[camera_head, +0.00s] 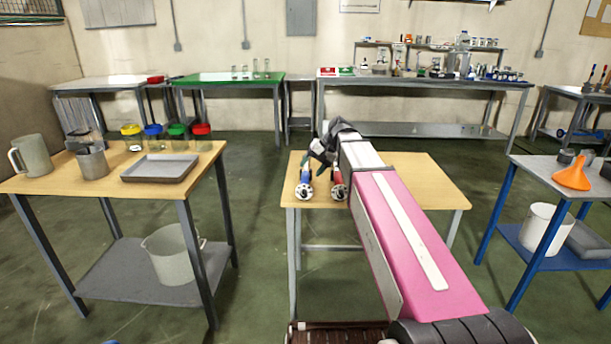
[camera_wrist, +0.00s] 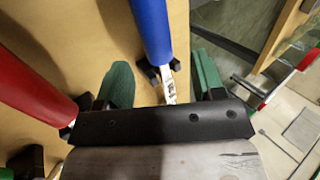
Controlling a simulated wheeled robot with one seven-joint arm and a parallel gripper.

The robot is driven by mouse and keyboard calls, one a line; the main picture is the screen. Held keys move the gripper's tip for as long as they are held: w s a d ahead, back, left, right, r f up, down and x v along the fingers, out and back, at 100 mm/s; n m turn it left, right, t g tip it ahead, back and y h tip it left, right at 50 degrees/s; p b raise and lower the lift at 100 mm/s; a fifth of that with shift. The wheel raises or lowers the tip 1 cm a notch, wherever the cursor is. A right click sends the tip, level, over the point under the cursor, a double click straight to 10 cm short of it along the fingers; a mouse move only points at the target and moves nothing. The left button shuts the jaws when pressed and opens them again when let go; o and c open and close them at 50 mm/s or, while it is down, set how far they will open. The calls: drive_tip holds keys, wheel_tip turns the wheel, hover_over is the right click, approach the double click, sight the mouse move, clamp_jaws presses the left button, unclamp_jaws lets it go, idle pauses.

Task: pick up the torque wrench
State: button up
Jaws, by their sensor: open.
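Two long-handled tools lie side by side on the middle wooden table, a blue-handled one (camera_head: 305,177) at the left and a red-handled one (camera_head: 338,178) to its right. I cannot tell for certain which is the torque wrench. My gripper (camera_head: 320,152) is over the table by the tools' far ends. In the wrist view the blue handle (camera_wrist: 151,32) and its pale metal shank lie between the two green fingers of my gripper (camera_wrist: 161,82), with gaps on both sides. The red handle (camera_wrist: 35,85) is outside the fingers at the left. My gripper is open and holds nothing.
Dark supports (camera_wrist: 150,68) sit by the blue tool's shank. The middle table's right part (camera_head: 425,180) is bare. A left table holds a tray (camera_head: 160,169), jars and jugs. A right blue-framed table holds an orange funnel (camera_head: 572,174). Benches stand behind.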

sight(307, 173)
drive_tip(key=x, duration=0.4)
drive_tip(key=shift+s+f, duration=0.1)
drive_tip(key=shift+s, duration=0.25)
clamp_jaws()
drive_tip(key=shift+r, duration=0.2)
drive_tip(key=shift+r, duration=0.6)
wheel_tip(307, 173, up, 3)
drive_tip(key=shift+f, duration=0.15)
drive_tip(key=s+a+r, duration=0.7)
drive_tip(key=a, duration=0.2)
drive_tip(key=shift+a+f, duration=0.1)
